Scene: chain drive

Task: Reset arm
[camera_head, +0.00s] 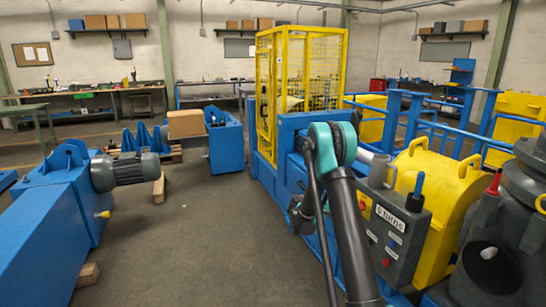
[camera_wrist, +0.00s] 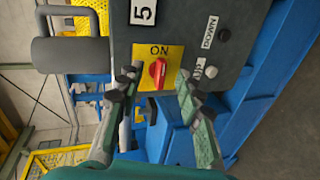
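My gripper (camera_wrist: 158,85) is open in the wrist view, its two dark fingertips apart with nothing between them. Beyond them is a red rotary switch (camera_wrist: 158,71) on a yellow plate marked ON. The switch sits on a grey control box (camera_wrist: 180,30) with small buttons labelled DOWN and UP. I cannot tell whether a finger touches the box. In the head view, my arm (camera_head: 333,148) reaches up, bends at a teal joint and folds down; its gripper end is not clear there. A grey box (camera_head: 392,240) with a "5 turns" label stands right of my arm.
A yellow guard (camera_head: 428,215) stands behind the grey box. A yellow mesh cage (camera_head: 300,95) and blue rails (camera_head: 415,105) stand farther back. A motor (camera_head: 137,171) on a blue frame (camera_head: 45,225) stands left. The floor (camera_head: 195,235) between is clear.

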